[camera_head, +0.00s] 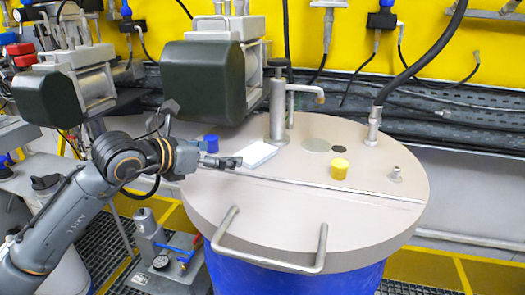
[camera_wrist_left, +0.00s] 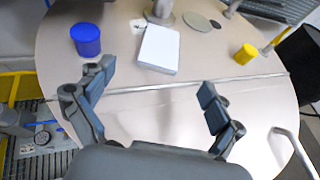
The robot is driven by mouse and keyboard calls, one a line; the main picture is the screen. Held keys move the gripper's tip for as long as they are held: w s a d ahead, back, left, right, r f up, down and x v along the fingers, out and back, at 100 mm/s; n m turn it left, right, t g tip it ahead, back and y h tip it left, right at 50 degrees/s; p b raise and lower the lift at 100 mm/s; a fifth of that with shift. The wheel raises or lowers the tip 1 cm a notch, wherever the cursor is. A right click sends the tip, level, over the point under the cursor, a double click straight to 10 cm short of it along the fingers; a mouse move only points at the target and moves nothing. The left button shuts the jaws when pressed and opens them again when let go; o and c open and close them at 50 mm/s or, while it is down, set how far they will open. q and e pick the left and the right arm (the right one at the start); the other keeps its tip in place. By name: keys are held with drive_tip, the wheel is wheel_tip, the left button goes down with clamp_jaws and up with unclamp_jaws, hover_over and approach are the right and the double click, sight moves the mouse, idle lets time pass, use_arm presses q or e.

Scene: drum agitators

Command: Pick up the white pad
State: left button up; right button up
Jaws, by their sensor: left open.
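The white pad (camera_head: 257,155) is a flat white rectangular block lying on the beige round drum lid (camera_head: 300,222). In the left wrist view the white pad (camera_wrist_left: 159,48) lies beyond the fingertips, roughly centred between them. My left gripper (camera_head: 238,162) is at the lid's left side, beside the pad's near left edge in the head view. In the left wrist view my left gripper (camera_wrist_left: 156,82) has its two fingers spread wide apart with nothing between them. My right gripper does not show.
A blue cap (camera_head: 211,143) stands left of the pad and a yellow cap (camera_head: 340,168) to its right. A thin rod (camera_head: 330,186) crosses the lid in front of the pad. A metal post (camera_head: 278,110) stands behind it. A bent handle (camera_head: 272,262) rises at the lid's front.

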sight(254, 153)
use_arm(q)
drive_tip(key=p+x, duration=0.1)
drive_tip(key=x, duration=0.3)
drive_tip(key=shift+w+d, duration=0.15)
drive_tip(key=shift+p+x, duration=0.4)
drive_tip(key=shift+x, duration=0.65)
drive_tip(key=shift+w+d+f, duration=0.1)
drive_tip(key=shift+d+f, duration=0.05)
drive_tip(key=shift+d, duration=0.05)
drive_tip(key=p+x, duration=0.2)
drive_tip(key=x, duration=0.2)
drive_tip(key=shift+d+p, duration=0.1)
drive_tip(key=shift+p, duration=0.25)
drive_tip(key=shift+w+d+f, duration=0.2)
drive_tip(key=shift+w, duration=0.1)
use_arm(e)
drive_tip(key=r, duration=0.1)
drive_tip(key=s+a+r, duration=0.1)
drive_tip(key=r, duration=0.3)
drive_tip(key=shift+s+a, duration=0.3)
use_arm(q)
drive_tip(key=c, duration=1.2)
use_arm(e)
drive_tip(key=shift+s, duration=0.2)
